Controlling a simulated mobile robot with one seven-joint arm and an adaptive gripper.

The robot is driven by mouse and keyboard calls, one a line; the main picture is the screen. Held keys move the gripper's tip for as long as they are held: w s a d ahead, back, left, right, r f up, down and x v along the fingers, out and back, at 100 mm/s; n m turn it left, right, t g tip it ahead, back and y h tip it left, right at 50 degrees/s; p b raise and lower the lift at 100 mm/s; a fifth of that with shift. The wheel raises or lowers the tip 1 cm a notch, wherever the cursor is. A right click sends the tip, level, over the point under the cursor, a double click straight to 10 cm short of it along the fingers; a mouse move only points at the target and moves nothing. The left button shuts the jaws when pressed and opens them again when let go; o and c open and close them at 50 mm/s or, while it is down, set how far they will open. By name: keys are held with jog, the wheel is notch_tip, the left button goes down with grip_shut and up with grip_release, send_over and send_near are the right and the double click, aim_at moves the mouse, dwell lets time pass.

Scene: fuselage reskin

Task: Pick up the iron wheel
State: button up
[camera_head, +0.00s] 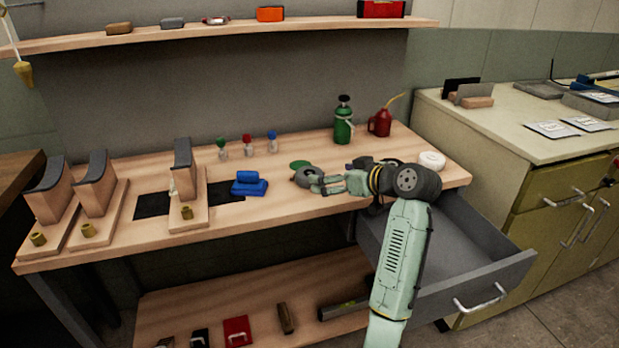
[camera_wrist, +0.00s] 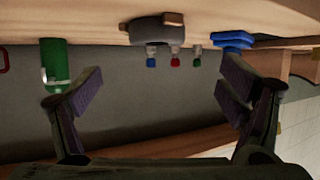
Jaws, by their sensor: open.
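The iron wheel (camera_head: 303,177) looks like a small dark grey round piece on the workbench, close to the tips of my gripper (camera_head: 322,183). In the wrist view, which looks upside down, the wheel (camera_wrist: 157,29) is a grey rounded body with tan parts at its sides. There it lies ahead of my open gripper (camera_wrist: 162,82), about midway between the spread fingers. The fingers hold nothing. In the head view my gripper and wrist partly cover the bench around the wheel, and I cannot tell whether the fingers touch it.
A green bottle (camera_head: 343,124) and red oil can (camera_head: 380,122) stand behind. An open drawer (camera_head: 460,235) juts out below my arm. Wooden stands (camera_head: 95,205) fill the left.

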aim_at(310, 173)
jog(key=b+x, duration=0.1)
jog(key=x, duration=0.3)
jog(key=b+x, duration=0.1)
jog(key=x, duration=0.4)
jog(key=shift+w+d+f, duration=0.15)
jog(key=shift+w+f, duration=0.05)
jog(key=shift+f, duration=0.05)
jog(key=shift+c, duration=0.5)
jog(key=c, duration=1.7)
jog(key=shift+r, duration=0.1)
jog(key=shift+c, duration=0.3)
